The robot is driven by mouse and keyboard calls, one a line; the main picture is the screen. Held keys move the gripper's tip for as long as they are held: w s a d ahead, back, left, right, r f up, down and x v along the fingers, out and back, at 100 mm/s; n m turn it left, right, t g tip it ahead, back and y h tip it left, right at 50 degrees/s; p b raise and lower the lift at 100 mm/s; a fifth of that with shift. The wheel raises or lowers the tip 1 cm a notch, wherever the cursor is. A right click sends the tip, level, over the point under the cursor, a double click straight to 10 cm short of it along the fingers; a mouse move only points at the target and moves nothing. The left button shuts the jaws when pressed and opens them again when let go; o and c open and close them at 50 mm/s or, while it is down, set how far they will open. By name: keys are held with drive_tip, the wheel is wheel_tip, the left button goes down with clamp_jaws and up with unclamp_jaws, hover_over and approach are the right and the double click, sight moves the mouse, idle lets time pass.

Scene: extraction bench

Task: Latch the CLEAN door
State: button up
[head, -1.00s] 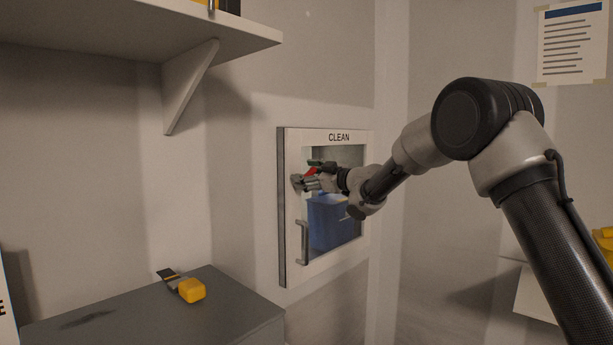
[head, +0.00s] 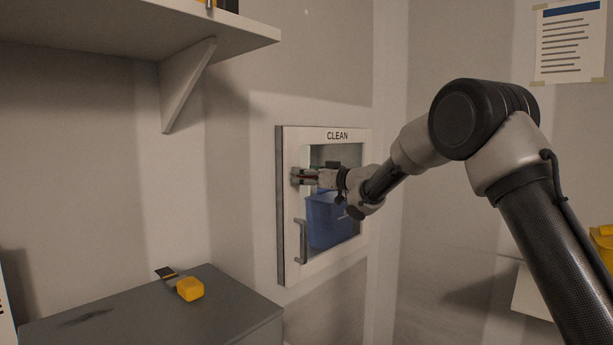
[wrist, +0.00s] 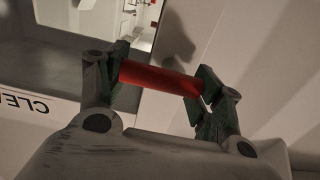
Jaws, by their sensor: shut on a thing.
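The CLEAN door (head: 290,250) is a white frame around a window, set in the wall; it looks shut or nearly so. A grey pull handle (head: 301,241) is on its lower left. My gripper (head: 304,177) is at the upper left of the door. In the wrist view, my gripper (wrist: 160,80) is shut on the red latch lever (wrist: 162,79), which lies across between the two green-padded fingers. In the head view the fingers mostly hide the lever and its mount.
A blue bin (head: 328,222) shows behind the window. A grey cabinet top (head: 225,310) at lower left bears a yellow-ended object (head: 190,289). A shelf (head: 120,30) with a bracket juts out at upper left. Yellow containers (head: 602,243) stand at the right edge.

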idle(0.3)
drive_tip(key=o, duration=1)
drive_tip(key=v, duration=1.2)
